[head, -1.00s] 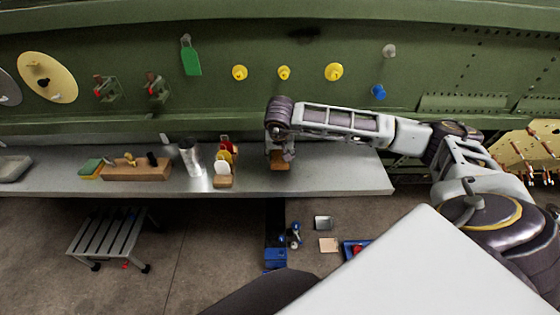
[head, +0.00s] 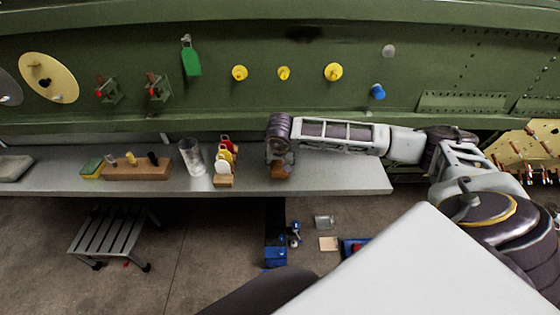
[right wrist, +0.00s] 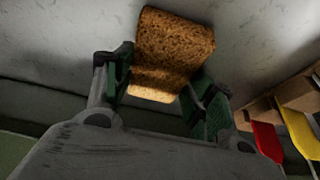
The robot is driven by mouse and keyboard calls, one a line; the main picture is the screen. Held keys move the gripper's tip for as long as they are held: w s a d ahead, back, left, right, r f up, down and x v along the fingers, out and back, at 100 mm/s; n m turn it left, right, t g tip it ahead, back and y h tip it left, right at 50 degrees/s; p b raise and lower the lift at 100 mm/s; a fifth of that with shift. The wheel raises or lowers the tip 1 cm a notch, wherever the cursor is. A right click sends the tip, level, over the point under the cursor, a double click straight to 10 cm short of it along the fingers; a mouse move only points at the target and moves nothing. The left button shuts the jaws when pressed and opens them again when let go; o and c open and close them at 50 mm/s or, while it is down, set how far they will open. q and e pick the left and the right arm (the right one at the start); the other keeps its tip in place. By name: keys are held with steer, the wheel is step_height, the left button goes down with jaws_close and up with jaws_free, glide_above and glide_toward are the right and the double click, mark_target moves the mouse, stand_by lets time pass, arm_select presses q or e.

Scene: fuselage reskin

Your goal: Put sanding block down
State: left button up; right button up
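The sanding block, a brown cork-like block (right wrist: 172,50), is between the two green-padded fingers of my right gripper (right wrist: 160,92) in the right wrist view. The fingers look closed on its sides, and the block extends past the fingertips. In the head view my right gripper (head: 279,156) points down over the right part of the grey bench (head: 335,178). The block (head: 278,172) shows below it, at or very near the bench top; whether it touches cannot be told. My left gripper is not in view.
Left of my gripper stand a wooden holder with red, yellow and white items (head: 224,181) and a metal cup (head: 191,157). A wooden block with tools (head: 137,172) is further left. The bench right of my gripper is clear. A green fuselage panel (head: 240,105) rises behind.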

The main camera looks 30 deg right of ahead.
steer(key=o, duration=0.4)
steer(key=shift+c, duration=0.2)
steer(key=shift+f, duration=0.15)
steer(key=b+v, duration=0.2)
steer(key=v, duration=1.1)
steer(key=shift+r+b, duration=0.3)
steer(key=shift+s, duration=0.1)
